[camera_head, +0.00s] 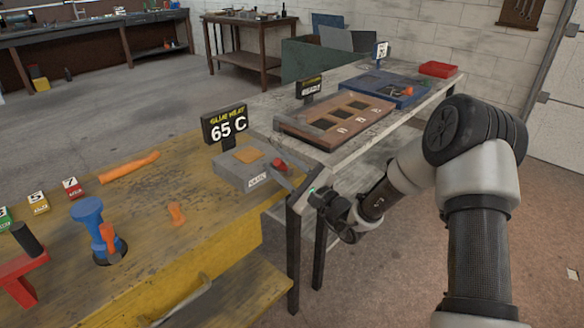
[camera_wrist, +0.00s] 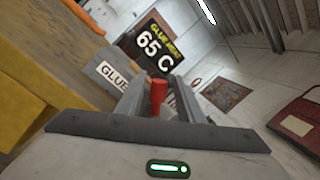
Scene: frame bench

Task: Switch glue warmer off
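The glue warmer (camera_head: 238,172) is a grey box with an orange-tan top plate, at the right end of the yellow bench. A red switch (camera_head: 280,165) sits on its right side. It also shows in the wrist view (camera_wrist: 159,93). The black display (camera_head: 225,125) behind the box reads GLUE HEAT 65 C. My gripper (camera_head: 288,177) is at the warmer's right side. In the wrist view its two grey fingers (camera_wrist: 157,84) are apart, with the red switch between them and a gap on each side. Whether the switch touches a finger is hard to tell.
An orange tool (camera_head: 129,167), a small orange piece (camera_head: 176,213) and a blue clamp-like post (camera_head: 92,222) are on the yellow bench. A grey bench with a brown slotted tray (camera_head: 300,120) and a blue tray (camera_head: 372,90) stands behind my gripper.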

